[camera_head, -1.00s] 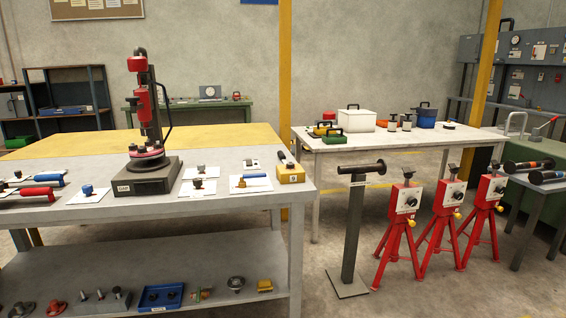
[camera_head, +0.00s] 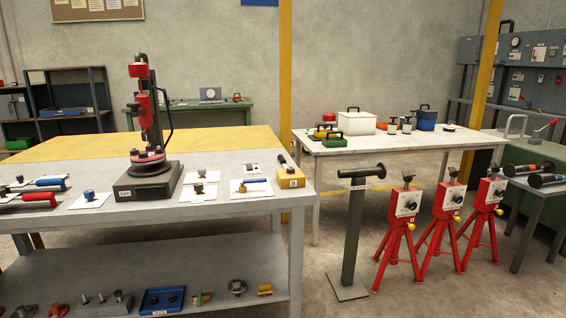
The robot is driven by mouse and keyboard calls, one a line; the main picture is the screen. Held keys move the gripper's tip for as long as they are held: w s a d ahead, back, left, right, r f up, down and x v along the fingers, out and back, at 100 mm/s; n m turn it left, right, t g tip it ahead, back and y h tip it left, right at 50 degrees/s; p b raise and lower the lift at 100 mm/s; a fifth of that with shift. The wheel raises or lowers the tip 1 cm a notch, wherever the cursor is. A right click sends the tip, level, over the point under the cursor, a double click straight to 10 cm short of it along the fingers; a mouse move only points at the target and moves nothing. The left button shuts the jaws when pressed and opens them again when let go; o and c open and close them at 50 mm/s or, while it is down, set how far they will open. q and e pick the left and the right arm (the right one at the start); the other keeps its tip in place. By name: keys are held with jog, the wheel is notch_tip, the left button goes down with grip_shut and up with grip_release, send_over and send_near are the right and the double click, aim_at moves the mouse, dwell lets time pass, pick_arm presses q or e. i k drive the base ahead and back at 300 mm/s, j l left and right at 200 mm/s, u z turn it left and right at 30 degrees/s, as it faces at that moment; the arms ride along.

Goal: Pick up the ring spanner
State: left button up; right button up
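Neither of my grippers is in view. I cannot single out the ring spanner with certainty. Small tools lie on white cards on the grey workbench (camera_head: 225,213). A tool with a blue handle (camera_head: 50,182) and one with a red handle (camera_head: 38,197) lie at its left end, partly cut off by the picture edge. A thin blue-handled tool (camera_head: 256,181) lies on a card at the right, beside a yellow block (camera_head: 291,179). Their ends are too small to make out.
A red and black press-like device (camera_head: 147,120) stands on the workbench. Right of the bench are a dark post stand (camera_head: 352,235) and red tripods (camera_head: 403,215). A pale table (camera_head: 395,144) behind holds a white box (camera_head: 355,122). Floor shows between bench and post.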

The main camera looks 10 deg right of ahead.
aim_at(282, 161)
jog(key=i+l+u, duration=0.1)
jog(key=u, duration=0.9)
jog(key=i+l+u, duration=0.15)
jog(key=l+u, duration=0.25)
jog(key=l, duration=0.5)
jog(key=l+u, duration=0.35)
jog(key=l, duration=0.5)
jog(key=k+l+u, duration=0.1)
jog(key=l+u, duration=0.3)
jog(key=l, duration=0.5)
